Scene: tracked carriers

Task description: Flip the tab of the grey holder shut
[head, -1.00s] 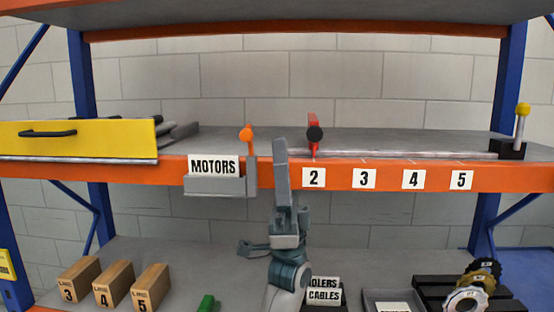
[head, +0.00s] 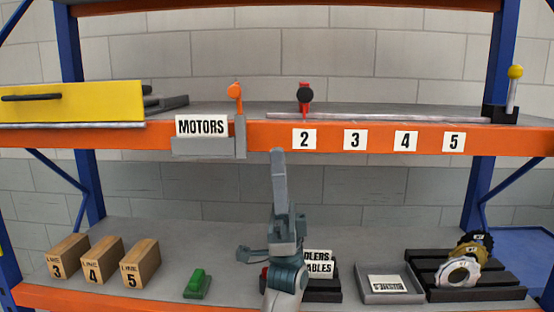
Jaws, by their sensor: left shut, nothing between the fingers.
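The grey holder (head: 205,148) hangs on the front of the orange shelf beam, left of centre. It carries a white card reading MOTORS (head: 201,126). A grey upright tab (head: 240,137) stands at the holder's right end and looks open. My left gripper (head: 279,158) points up in the middle of the head view, to the right of the holder and apart from it in the picture. Its fingers are shut with nothing between them. Its tip appears just below the beam's lower edge. My right gripper is not in view.
An orange knob (head: 235,91) stands by the tab, and a red piece with a black knob (head: 305,95) further right. A yellow drawer (head: 72,102) is at left. Below are wooden blocks (head: 103,261), a green block (head: 197,284) and a grey tray (head: 390,285). The lower beam front is clear.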

